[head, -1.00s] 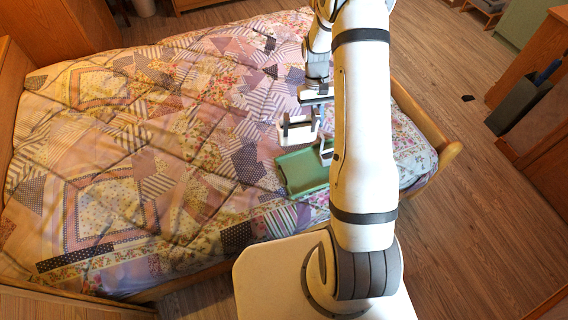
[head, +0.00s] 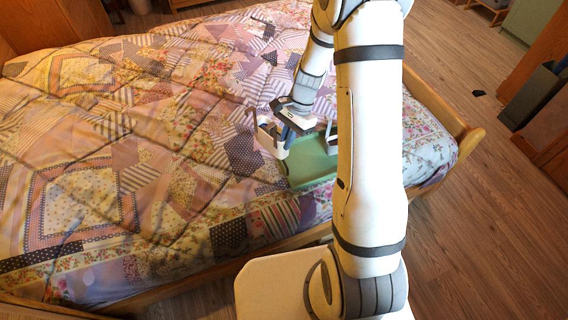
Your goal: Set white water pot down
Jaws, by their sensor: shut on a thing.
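My gripper (head: 286,134) is over the near right part of the bed, low by a green tray. It is shut on a white thing, which I take to be the white water pot (head: 269,140). Only a small part of the pot shows beside the dark finger, and its base is hard to make out. The pot is at the tray's far left corner in the picture; I cannot tell whether it touches anything below. My arm hides part of this area.
The green tray (head: 311,168) lies on the patchwork quilt (head: 150,150), partly behind my arm. Another small white piece (head: 331,138) shows at its far right, mostly hidden. The wooden bed frame (head: 455,125) runs along the right. The quilt to the left is clear.

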